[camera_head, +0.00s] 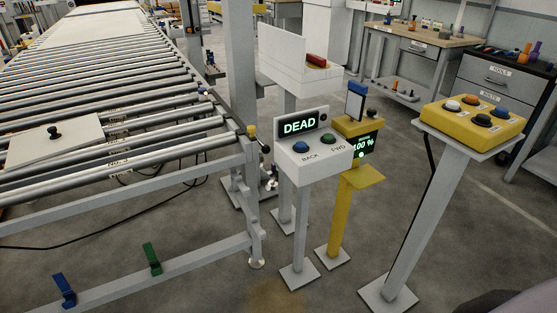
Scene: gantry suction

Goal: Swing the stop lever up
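A small lever with a yellow knob (251,131) is at the near right corner of the roller conveyor (130,160), beside the end of the rollers. A dark ball-shaped knob (265,149) is just below and right of it. Nothing is labelled as the stop lever, so I cannot tell for certain which of these it is. Neither gripper is in view, and nothing touches the levers.
A white pedestal box (305,165) reads DEAD, with BACK and FWD buttons. A yellow post (345,205) reads 100 %. A yellow button box (472,118) stands right. A white plate (55,142) lies on the rollers. Blue (64,290) and green (152,258) pedals sit low left.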

